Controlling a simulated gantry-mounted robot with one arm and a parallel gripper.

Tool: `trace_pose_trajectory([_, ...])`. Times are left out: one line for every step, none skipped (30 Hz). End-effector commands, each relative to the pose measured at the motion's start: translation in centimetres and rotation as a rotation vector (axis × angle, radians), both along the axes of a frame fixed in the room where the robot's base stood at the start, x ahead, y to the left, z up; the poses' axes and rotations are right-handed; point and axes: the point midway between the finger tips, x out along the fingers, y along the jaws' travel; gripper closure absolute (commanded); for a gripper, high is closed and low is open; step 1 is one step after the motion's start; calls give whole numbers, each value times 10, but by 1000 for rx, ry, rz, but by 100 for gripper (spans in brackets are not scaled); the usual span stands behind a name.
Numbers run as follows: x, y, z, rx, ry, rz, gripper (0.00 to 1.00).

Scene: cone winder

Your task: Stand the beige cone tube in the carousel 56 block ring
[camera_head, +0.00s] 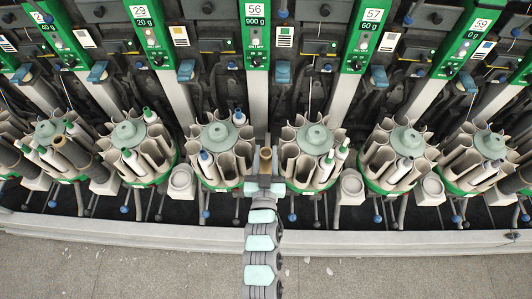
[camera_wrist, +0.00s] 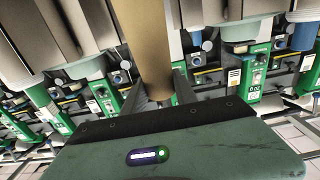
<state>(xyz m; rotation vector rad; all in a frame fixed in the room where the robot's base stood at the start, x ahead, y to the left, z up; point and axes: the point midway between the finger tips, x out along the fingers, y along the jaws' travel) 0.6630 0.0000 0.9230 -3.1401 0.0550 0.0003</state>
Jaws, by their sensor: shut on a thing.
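A beige-brown cone tube (camera_head: 265,160) stands upright in my gripper (camera_head: 264,185), between two carousels in the head view. In the wrist view the tube (camera_wrist: 148,45) runs up from between the two fingers of my gripper (camera_wrist: 157,92), which are shut on it. The number plate 56 (camera_head: 256,11) is above and slightly left of the tube. Carousels stand left (camera_head: 218,136) and right (camera_head: 315,138) of it; which belongs to 56 I cannot tell for sure. Any block ring beneath my gripper is hidden, so I cannot tell whether the tube touches one.
Pale block rings show beside other carousels, at left (camera_head: 182,181) and right (camera_head: 351,185). The carousels' tall pockets hold several tubes and crowd both sides of my gripper.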

Motion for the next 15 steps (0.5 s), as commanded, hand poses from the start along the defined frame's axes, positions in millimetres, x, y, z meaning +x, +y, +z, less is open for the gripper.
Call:
trace_pose_trajectory([0, 0, 0, 0, 0, 0, 100])
trace_pose_trajectory([0, 0, 0, 0, 0, 0, 100])
trace_pose_trajectory([0, 0, -1, 0, 0, 0, 100])
trace_pose_trajectory([0, 0, -2, 0, 0, 0, 100])
trace_pose_trajectory([0, 0, -2, 0, 0, 0, 100])
trace_pose_trajectory([0, 0, -3, 0, 0, 0, 100])
trace_pose_trajectory([0, 0, -4, 0, 0, 0, 100])
trace_pose_trajectory([0, 0, -5, 0, 0, 0, 100])
trace_pose_trajectory([0, 0, -6, 0, 0, 0, 100])
trace_pose_trajectory([0, 0, -7, 0, 1, 0, 100])
trace_pose_trajectory([0, 0, -8, 0, 1, 0, 100])
trace_pose_trajectory([0, 0, -9, 0, 1, 0, 100])
trace_pose_trajectory([0, 0, -9, 0, 1, 0, 100])
trace_pose_trajectory([0, 0, -10, 0, 1, 0, 100])
trace_pose_trajectory([0, 0, -11, 0, 1, 0, 100])
